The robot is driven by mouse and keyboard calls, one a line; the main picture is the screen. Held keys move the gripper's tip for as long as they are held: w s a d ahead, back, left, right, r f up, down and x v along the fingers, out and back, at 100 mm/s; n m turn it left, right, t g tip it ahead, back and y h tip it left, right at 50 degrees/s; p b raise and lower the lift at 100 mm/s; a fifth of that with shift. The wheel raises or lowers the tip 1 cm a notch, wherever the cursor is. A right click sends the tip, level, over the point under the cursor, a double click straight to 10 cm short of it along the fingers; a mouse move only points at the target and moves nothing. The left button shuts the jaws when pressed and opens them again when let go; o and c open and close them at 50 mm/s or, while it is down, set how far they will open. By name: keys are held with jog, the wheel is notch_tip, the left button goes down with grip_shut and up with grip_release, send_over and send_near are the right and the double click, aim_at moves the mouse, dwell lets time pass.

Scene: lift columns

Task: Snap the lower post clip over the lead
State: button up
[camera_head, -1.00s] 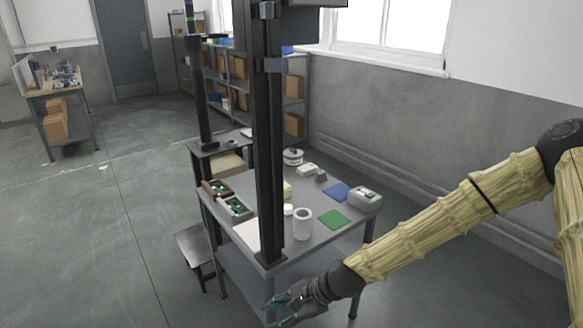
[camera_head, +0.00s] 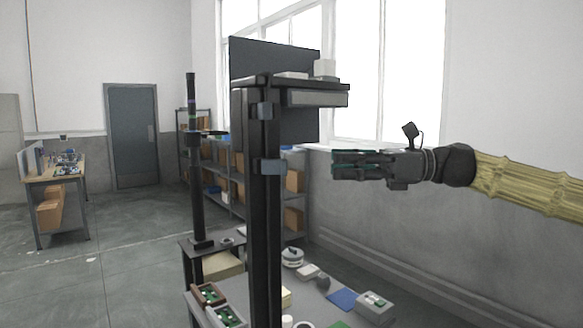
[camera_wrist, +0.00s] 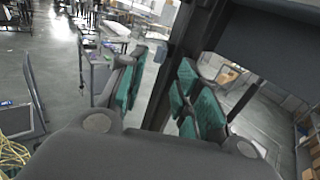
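The tall black post (camera_head: 262,225) rises from the table, with an upper blue-grey clip (camera_head: 262,110) and the lower post clip (camera_head: 271,166) on its face. I cannot tell whether the lower clip is open or closed. I cannot make out the lead. My gripper (camera_head: 336,165) is level with the lower clip, to its right in the picture and apart from it, with teal-padded fingers pointing left. In the wrist view the fingers (camera_wrist: 157,92) are spread and empty. The post (camera_wrist: 188,45) shows beyond them, with a small grey block, perhaps a clip (camera_wrist: 160,53), at its edge.
A shelf with a dark panel (camera_head: 295,60) tops the post. The table (camera_head: 262,290) below holds trays, a blue mat (camera_head: 342,299) and a grey box (camera_head: 375,307). A thinner post (camera_head: 195,200) stands behind left. The space between gripper and post looks clear.

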aim_at(274, 167)
jog(key=a+p, duration=0.2)
jog(key=a, duration=0.8)
jog(key=shift+w+a+p, duration=0.3)
jog(key=shift+w, duration=0.05)
